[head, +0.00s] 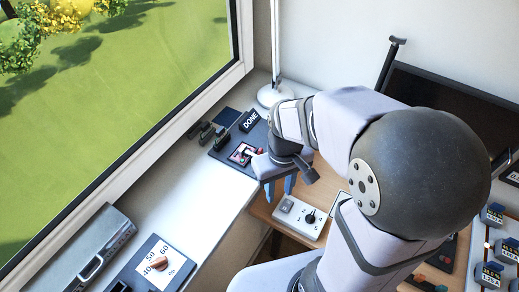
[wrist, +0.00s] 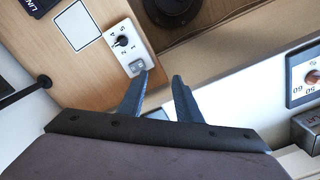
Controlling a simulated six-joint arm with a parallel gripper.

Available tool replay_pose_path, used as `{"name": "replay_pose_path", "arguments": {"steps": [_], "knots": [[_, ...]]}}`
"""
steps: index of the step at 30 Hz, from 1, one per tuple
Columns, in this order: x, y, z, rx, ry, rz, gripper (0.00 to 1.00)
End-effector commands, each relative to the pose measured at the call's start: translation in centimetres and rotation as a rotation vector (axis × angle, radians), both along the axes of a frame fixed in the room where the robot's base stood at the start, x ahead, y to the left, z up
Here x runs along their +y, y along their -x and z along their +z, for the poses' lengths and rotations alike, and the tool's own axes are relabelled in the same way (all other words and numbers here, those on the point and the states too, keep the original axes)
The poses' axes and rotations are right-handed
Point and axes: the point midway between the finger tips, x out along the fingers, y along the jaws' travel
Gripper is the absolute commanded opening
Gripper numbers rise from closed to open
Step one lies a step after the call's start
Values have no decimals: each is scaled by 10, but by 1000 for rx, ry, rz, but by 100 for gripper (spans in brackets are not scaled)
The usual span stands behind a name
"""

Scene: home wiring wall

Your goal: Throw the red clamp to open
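A small red-and-pale fitting (head: 243,154), seemingly the red clamp, sits on a dark board on the white sill, left of my wrist in the head view. Its handle position is too small to tell, and my arm stands close to it and may hide part. My gripper (head: 279,188) points down to the right of that board and nearer the camera, apart from the fitting. In the wrist view its two blue-grey fingers (wrist: 160,78) stand apart with nothing between them. The red clamp does not show in the wrist view.
A white switch box (head: 301,217) with a knob lies on the wooden desk beside my gripper. A "DONE" block (head: 249,120) stands behind the fitting. A lamp base (head: 276,95) is behind. A dial plate (head: 160,264) and grey metal case (head: 84,250) are at left. The middle sill is clear.

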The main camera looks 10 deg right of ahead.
Motion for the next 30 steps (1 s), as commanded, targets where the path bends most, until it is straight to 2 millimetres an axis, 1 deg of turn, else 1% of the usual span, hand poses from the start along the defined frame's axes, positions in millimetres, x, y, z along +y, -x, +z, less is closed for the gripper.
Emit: {"name": "replay_pose_path", "arguments": {"steps": [1,6,9,13,15,18,23,26,30], "knots": [[1,-17,7,-2,0,54,31],[5,-70,31,-1,0,269,31],[8,-97,43,0,-1,387,31],[11,-122,55,1,-1,509,31],[12,-131,59,1,-1,555,31],[13,-139,62,2,-2,597,31],[14,-142,64,1,-1,616,31],[14,-142,62,2,-1,615,31],[14,-141,51,5,-2,614,31]]}}
